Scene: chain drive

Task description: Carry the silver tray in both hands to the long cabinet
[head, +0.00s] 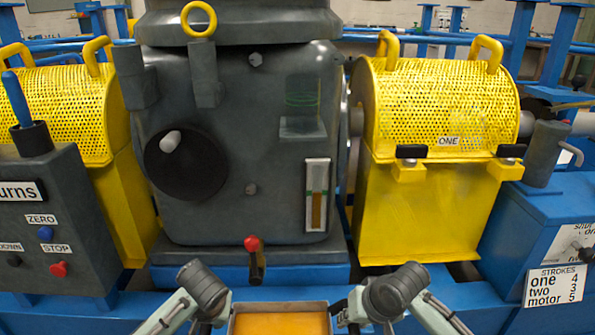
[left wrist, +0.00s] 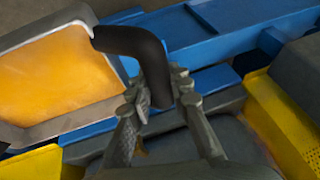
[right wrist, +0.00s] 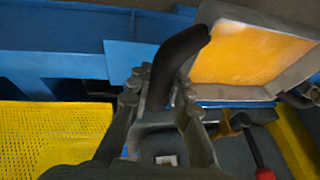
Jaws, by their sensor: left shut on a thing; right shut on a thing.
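The silver tray (head: 280,304) shows at the bottom middle of the head view, cut off by the lower edge. Its inside is orange-yellow. In the left wrist view the tray (left wrist: 78,132) has a black handle (left wrist: 135,40), and my left gripper (left wrist: 158,92) is shut on it. In the right wrist view the tray (right wrist: 290,88) has another black handle (right wrist: 175,55), and my right gripper (right wrist: 160,95) is shut on that one. In the head view the left gripper (head: 205,318) and right gripper (head: 350,312) flank the tray. I cannot identify the long cabinet.
A grey gearbox (head: 270,190) with a red-knobbed lever (head: 253,245) stands ahead. Yellow perforated guards (head: 440,105) flank it. A grey control box (head: 50,225) is at left, a stroke sign (head: 555,285) at right. A blue frame (head: 440,295) runs along the front.

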